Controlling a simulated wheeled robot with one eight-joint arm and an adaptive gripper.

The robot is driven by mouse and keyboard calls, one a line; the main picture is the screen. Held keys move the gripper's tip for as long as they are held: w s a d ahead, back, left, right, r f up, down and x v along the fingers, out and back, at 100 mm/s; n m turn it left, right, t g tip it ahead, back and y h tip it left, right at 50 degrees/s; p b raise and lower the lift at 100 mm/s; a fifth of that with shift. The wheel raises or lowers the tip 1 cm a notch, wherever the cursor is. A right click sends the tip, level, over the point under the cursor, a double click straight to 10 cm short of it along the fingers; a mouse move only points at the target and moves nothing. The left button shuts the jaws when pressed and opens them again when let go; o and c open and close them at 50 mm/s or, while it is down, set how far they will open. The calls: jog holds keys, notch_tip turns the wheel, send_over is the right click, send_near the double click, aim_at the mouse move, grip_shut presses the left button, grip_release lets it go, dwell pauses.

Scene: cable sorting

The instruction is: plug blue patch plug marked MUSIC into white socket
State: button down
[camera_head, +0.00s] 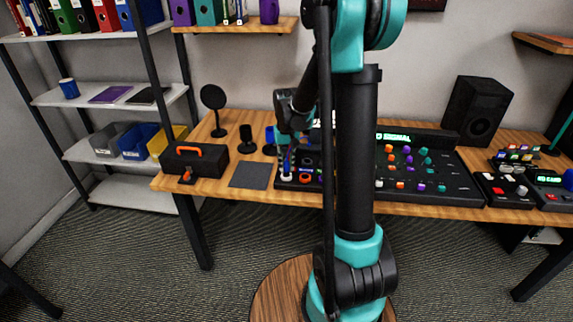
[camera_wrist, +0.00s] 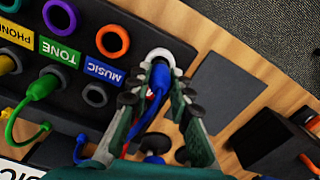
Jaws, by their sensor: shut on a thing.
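My gripper (camera_head: 287,160) points down at the front left corner of the dark patch panel. In the wrist view my gripper (camera_wrist: 165,75) is shut on the blue plug (camera_wrist: 154,88), with a finger on each side of it. The white socket (camera_wrist: 160,54) is a white ring directly at the fingertips; its rim also shows in the head view (camera_head: 286,178). The plug's front end is at the ring, but the fingers hide whether it is inside.
A green plug and cable (camera_wrist: 42,88) and a yellow one stand in neighbouring sockets. Orange (camera_wrist: 113,41) and purple (camera_wrist: 61,17) sockets are empty. A dark flat pad (camera_head: 250,175) and a toolbox (camera_head: 195,160) lie left of the panel. A mixer (camera_head: 430,185) stands right.

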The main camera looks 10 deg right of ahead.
jog(key=shift+f, duration=0.8)
dwell(0.7)
jog(key=c, duration=1.3)
grip_release()
jog(key=shift+o, duration=0.5)
jog(key=o, duration=0.4)
jog(key=shift+r, duration=0.15)
jog(key=shift+r, duration=3.35)
